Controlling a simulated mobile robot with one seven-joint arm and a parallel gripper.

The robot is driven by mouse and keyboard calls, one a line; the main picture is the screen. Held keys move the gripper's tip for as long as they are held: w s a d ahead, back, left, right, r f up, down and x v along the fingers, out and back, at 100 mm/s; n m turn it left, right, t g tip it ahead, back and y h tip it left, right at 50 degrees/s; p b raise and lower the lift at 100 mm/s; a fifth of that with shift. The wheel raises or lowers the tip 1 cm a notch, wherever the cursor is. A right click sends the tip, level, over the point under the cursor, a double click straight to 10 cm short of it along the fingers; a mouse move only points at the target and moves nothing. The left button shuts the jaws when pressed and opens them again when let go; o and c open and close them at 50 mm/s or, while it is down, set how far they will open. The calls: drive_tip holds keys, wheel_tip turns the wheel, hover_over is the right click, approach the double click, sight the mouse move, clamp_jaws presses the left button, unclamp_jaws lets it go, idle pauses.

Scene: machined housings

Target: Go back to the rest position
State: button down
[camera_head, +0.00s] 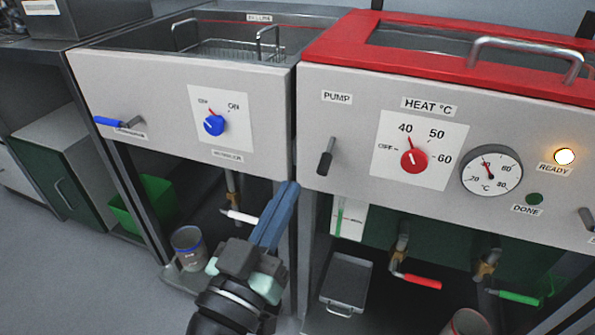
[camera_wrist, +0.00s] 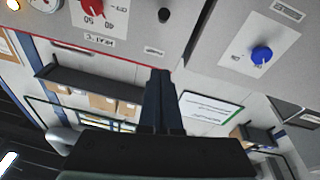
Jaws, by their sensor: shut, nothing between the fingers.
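My gripper (camera_head: 289,192) is in front of the gap between the two machine housings in the head view, its blue fingers together and pointing up. Nothing is between the fingers. In the wrist view the gripper (camera_wrist: 160,75) shows from behind with the fingers side by side. The left housing (camera_head: 110,85) carries a blue knob (camera_head: 214,125) and a blue-handled lever (camera_head: 112,121). The right housing (camera_head: 350,75) has a red HEAT knob (camera_head: 413,160), pointing near 40, and a black PUMP lever (camera_head: 325,163). The fingertips appear apart from all controls.
A round gauge (camera_head: 491,170) sits beside a lit READY lamp (camera_head: 564,156). Below are valves with white (camera_head: 240,216), red (camera_head: 416,281) and green (camera_head: 515,297) handles. A metal can (camera_head: 188,247), a green bin (camera_head: 150,200) and a tray (camera_head: 346,282) stand low. Open floor lies at left.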

drive_tip(key=shift+v, duration=0.75)
